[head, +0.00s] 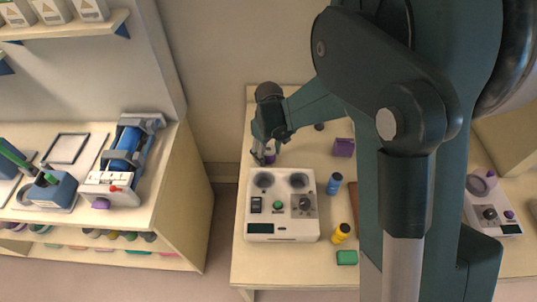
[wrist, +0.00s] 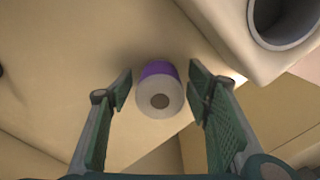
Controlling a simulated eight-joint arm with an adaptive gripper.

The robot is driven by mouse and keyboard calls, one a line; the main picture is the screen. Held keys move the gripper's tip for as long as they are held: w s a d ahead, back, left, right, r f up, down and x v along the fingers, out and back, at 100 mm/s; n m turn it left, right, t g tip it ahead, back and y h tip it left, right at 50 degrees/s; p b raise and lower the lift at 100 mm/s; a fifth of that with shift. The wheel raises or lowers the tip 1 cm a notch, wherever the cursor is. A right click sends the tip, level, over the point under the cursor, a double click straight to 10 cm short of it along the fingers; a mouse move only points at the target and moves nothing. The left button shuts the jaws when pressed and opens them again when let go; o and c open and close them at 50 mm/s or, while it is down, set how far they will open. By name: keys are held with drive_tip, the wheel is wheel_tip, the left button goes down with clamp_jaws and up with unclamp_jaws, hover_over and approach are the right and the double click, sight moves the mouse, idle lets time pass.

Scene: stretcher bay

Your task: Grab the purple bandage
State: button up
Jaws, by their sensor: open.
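The purple bandage (wrist: 157,70) is a small roll with a purple side and a pale end face with a dark centre hole. In the wrist view it lies between the two green fingers of my gripper (wrist: 160,92), with a gap on each side. In the head view my gripper (head: 264,158) points down at the back left of the middle table. A bit of purple (head: 271,153) shows beside its fingers there, mostly hidden by them. My gripper is open.
A white device (head: 283,230) stands just in front of my gripper. A purple box (head: 343,147), a blue can (head: 334,183), a yellow bottle (head: 340,233) and a green block (head: 347,257) stand to the right. A side table (head: 160,205) is at left.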

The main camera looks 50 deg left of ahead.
sight(269, 149)
drive_tip(key=shift+c, duration=0.5)
drive_tip(key=c, duration=0.9)
drive_tip(key=shift+r, duration=5)
